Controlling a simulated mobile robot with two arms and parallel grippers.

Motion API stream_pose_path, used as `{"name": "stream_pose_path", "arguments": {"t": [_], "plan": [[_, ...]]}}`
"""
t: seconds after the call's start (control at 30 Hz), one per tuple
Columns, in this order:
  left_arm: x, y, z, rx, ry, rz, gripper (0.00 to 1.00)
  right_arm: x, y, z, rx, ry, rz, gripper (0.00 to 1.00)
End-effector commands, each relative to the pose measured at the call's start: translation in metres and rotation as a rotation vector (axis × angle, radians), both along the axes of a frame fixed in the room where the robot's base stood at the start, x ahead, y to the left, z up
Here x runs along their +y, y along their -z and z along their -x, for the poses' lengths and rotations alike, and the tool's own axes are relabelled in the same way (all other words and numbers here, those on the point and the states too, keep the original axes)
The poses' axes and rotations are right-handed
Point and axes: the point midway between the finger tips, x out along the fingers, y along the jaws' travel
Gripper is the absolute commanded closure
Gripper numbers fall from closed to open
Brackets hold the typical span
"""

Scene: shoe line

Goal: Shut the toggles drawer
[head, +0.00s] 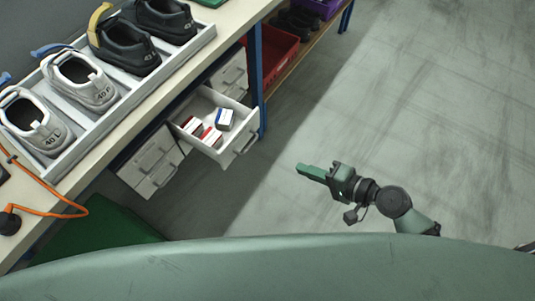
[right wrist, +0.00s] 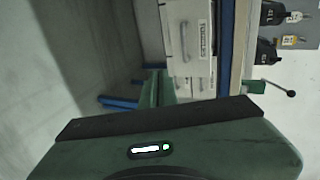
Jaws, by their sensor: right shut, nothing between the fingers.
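The toggles drawer (head: 243,143) is a light grey drawer under the bench. It stands pulled out in the head view, with several small red-and-white and blue-and-white boxes (head: 212,137) inside. In the right wrist view its front (right wrist: 183,55) shows a bar handle and a sideways label that seems to read TOGGLES. My right gripper (head: 312,172) is shut and empty, to the right of the drawer front and apart from it. Its green fingers also show in the right wrist view (right wrist: 152,88). My left gripper is not in view.
A blue bench leg (head: 257,80) stands right beside the open drawer. Other drawers (head: 152,162) beside it look shut. A red bin (head: 275,55) sits on the lower shelf. Shoes stand in a tray (head: 107,118) on the bench. The floor (head: 420,110) to the right is clear.

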Motion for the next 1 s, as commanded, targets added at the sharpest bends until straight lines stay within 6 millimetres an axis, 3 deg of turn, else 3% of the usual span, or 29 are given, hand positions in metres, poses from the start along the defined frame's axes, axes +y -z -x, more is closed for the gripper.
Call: {"name": "stream_pose_path", "arguments": {"t": [0.17,0.67,0.73,1.0], "plan": [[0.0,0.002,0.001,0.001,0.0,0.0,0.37,0.015,-0.017,0.0,0.002,-0.02,-0.056,1.0],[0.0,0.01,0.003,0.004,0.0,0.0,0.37,0.086,0.021,-0.055,-0.002,-0.019,-0.054,1.0],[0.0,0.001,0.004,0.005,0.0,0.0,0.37,0.095,0.014,-0.062,-0.001,-0.018,-0.053,1.0],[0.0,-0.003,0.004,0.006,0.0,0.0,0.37,0.114,0.013,-0.076,0.0,-0.017,-0.05,1.0]]}}
